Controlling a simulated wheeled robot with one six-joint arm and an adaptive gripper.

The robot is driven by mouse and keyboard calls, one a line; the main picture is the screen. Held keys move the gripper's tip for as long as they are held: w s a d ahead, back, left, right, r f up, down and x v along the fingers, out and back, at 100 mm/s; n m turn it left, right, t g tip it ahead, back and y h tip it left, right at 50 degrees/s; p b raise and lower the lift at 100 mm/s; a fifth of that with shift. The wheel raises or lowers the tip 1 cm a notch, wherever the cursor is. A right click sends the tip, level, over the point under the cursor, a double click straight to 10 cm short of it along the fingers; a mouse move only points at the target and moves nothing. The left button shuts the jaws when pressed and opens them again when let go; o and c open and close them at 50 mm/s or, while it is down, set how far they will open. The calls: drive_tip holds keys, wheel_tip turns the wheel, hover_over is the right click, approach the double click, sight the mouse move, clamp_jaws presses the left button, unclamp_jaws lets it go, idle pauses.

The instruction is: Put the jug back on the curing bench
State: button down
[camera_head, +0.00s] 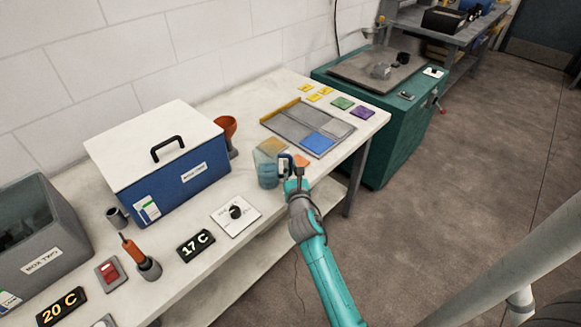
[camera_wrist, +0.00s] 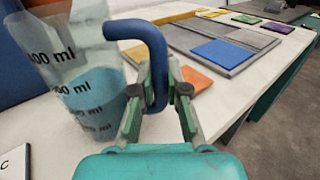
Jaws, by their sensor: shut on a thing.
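The jug (camera_head: 267,176) is a clear, marked vessel with blue liquid in its lower part and a dark blue handle. It appears upright at the right part of the long white bench (camera_head: 185,270). My gripper (camera_head: 296,173) is shut on the handle, from the right side of the jug. In the wrist view the jug (camera_wrist: 85,85) is at the left, and its handle (camera_wrist: 150,45) runs down between the fingers of my gripper (camera_wrist: 158,92). I cannot tell whether the jug's base touches the bench top.
A divided grey tray (camera_head: 338,127) with a blue square lies behind the jug; an orange square (camera_head: 301,161) is close beside my gripper. A green cabinet (camera_head: 372,150) adjoins the bench's far end.

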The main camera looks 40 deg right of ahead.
drive_tip(key=shift+f, duration=0.1)
drive_tip(key=c, duration=1.2)
unclamp_jaws()
drive_tip(key=s+a+f+m+y, duration=0.3)
drive_tip(key=s+a+m, duration=0.3)
drive_tip(key=s+a, duration=0.6)
drive_tip(key=s+a+f+m+y, duration=0.3)
drive_tip(key=s+a+m, duration=0.2)
drive_tip(key=s+a, duration=0.7)
drive_tip(key=shift+s+a+r+m+y, duration=0.7)
drive_tip(key=shift+s+r+m, duration=0.6)
drive_tip(key=shift+s+m, duration=1.9)
drive_tip(key=shift+s+a+r+m+y, duration=0.75)
drive_tip(key=shift+s+r+m, duration=0.5)
drive_tip(key=shift+s+m, duration=1.95)
drive_tip(key=shift+s+a+r+m+y, duration=0.55)
drive_tip(key=shift+s+a+r+m, duration=0.55)
drive_tip(key=shift+s+m, duration=2.1)
